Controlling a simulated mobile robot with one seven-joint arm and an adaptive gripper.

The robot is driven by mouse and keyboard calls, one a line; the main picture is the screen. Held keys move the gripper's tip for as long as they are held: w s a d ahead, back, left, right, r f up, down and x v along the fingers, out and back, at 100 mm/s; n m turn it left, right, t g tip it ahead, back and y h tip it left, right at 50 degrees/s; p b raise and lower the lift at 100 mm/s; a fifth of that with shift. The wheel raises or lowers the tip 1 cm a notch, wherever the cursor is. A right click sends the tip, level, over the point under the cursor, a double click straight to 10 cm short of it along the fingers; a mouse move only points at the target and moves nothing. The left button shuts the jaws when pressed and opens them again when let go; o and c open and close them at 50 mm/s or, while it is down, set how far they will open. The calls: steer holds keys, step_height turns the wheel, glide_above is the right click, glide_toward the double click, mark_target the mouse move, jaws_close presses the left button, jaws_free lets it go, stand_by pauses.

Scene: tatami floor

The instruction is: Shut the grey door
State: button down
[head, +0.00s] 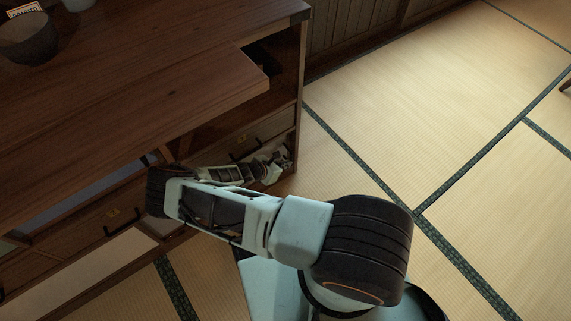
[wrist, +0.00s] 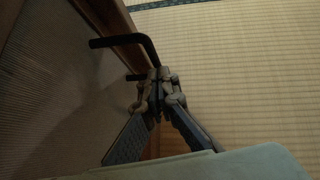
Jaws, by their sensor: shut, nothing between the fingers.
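In the wrist view a greyish ribbed panel (wrist: 62,95) in a brown wooden frame fills the left side; it appears to be the grey door. A black bar handle (wrist: 130,42) sticks out near its edge. My gripper (wrist: 157,74) is shut and empty, its tips just below the handle in the picture. I cannot tell whether they touch the panel. In the head view my gripper (head: 281,157) is low at the right end of the wooden cabinet (head: 120,62). My arm hides part of the cabinet front, and how far the door stands open is unclear.
A wide wooden slab (head: 215,82) juts from the cabinet above my arm. A black-handled front (head: 110,220) shows at lower left. A dark bowl (head: 28,38) stands on top. The tatami floor (head: 440,120) to the right is clear.

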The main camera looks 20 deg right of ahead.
steer(key=shift+d+r, duration=0.15)
steer(key=shift+d, duration=0.3)
steer(key=s+a+r, duration=0.1)
steer(key=s+a, duration=0.3)
steer(key=a, duration=0.3)
steer(key=s+a+r, duration=0.2)
steer(key=s+a, duration=0.1)
steer(key=a, duration=0.4)
steer(key=shift+s+a, duration=0.3)
steer(key=shift+s, duration=0.1)
